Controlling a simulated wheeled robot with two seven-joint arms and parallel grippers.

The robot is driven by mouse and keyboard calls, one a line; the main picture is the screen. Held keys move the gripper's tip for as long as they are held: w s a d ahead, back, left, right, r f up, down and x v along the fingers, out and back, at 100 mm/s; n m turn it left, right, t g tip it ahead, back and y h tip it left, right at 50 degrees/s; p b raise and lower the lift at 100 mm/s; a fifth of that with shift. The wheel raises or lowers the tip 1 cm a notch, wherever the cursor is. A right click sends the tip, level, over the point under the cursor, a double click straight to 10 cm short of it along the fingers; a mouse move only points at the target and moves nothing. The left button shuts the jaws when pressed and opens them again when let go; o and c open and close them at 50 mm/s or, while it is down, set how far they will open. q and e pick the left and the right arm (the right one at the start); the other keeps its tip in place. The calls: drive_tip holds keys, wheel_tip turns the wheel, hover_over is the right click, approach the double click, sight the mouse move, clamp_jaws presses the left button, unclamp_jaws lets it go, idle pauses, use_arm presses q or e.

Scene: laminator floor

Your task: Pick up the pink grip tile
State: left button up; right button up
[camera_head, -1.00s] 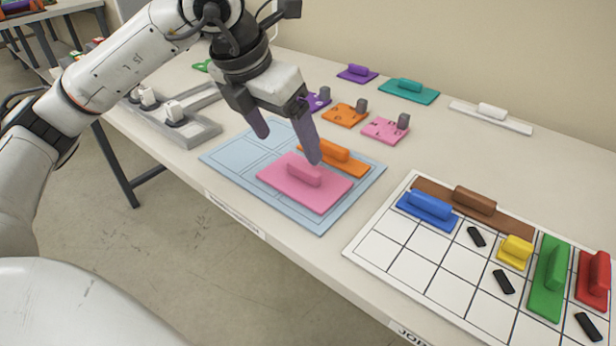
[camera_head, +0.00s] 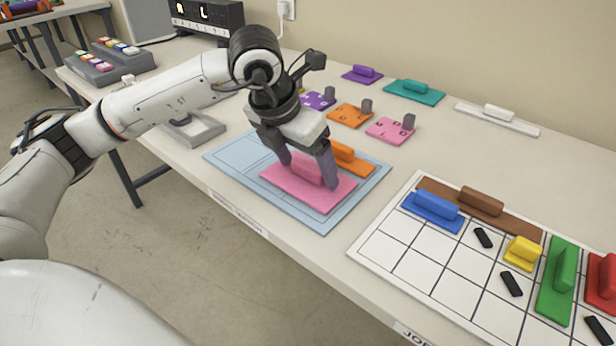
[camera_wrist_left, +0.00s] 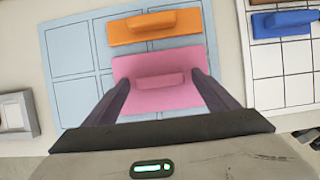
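The pink grip tile (camera_head: 295,193) lies flat on the light-blue gridded mat (camera_head: 229,156), with a raised pink bar handle on top. My left gripper (camera_head: 308,174) is low over it, pointing down, with one finger beyond each end of the handle. In the left wrist view the pink tile (camera_wrist_left: 155,98) lies ahead, its handle between the two spread fingers of the left gripper (camera_wrist_left: 161,80). Small gaps show between fingers and handle, so the gripper is open and holds nothing. My right gripper is not in view.
An orange grip tile (camera_head: 352,160) lies right behind the pink one; in the wrist view the orange tile (camera_wrist_left: 155,27) sits close to it. A white gridded board (camera_head: 385,250) with several coloured tiles is at the right. Small pieces with grey knobs stand behind the mat.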

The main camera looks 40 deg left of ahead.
use_arm(q)
drive_tip(key=c, duration=1.4)
